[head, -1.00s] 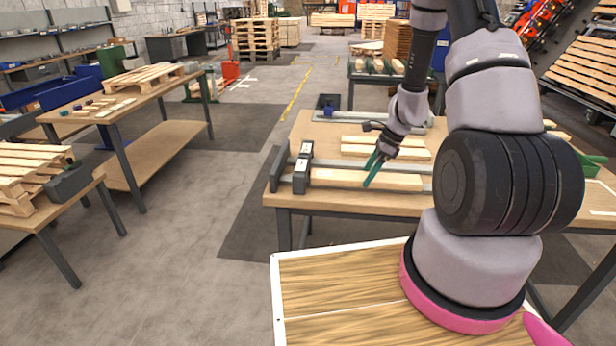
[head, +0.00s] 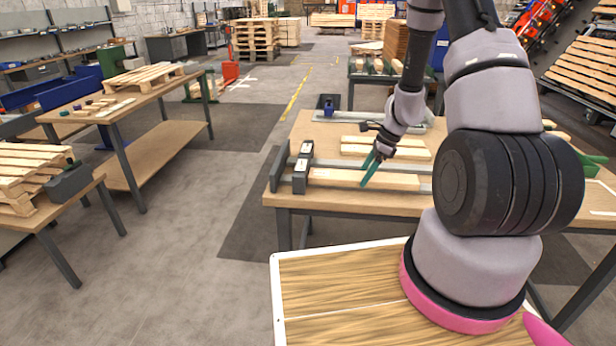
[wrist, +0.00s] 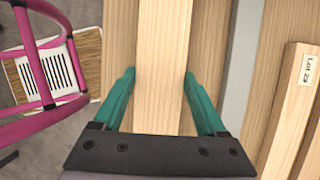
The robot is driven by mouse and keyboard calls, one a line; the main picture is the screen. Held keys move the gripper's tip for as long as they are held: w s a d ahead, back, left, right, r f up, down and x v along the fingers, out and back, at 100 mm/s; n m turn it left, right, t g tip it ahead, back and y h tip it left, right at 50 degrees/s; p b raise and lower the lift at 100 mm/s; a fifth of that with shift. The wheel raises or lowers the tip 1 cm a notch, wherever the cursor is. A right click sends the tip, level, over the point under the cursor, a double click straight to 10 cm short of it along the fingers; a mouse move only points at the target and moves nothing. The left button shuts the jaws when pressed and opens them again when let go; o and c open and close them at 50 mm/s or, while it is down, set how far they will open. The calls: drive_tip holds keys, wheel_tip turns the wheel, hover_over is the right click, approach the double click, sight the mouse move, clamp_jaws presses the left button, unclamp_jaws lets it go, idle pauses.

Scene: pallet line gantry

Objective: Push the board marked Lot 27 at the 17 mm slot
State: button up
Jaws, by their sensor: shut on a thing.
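A pale wooden board (head: 335,177) lies along the grey rail at the front of the workbench. Its left end is at the dark upright gauge block (head: 303,168). My gripper (head: 372,168) reaches down over the board, right of the block. In the wrist view its teal fingers (wrist: 160,95) stand on either side of the board (wrist: 163,50) and are shut on it. No lot mark shows on this part of the board. The slot widths cannot be read.
More boards (head: 385,152) lie behind the rail on the bench (head: 300,205). A dark end plate (head: 277,168) stands left of the gauge block. Side tables (head: 165,135) with pallets stand to the left, with clear floor (head: 215,220) between.

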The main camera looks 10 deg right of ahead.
sight(374, 177)
drive_tip(key=shift+a, duration=0.35)
drive_tip(key=shift+d+f, duration=0.1)
drive_tip(key=shift+d, duration=0.05)
drive_tip(key=shift+s+d, duration=0.25)
drive_tip(key=shift+d, duration=0.6)
drive_tip(key=shift+s+d, duration=0.25)
drive_tip(key=shift+d, duration=0.6)
drive_tip(key=o, duration=1.6)
drive_tip(key=shift+c, duration=0.2)
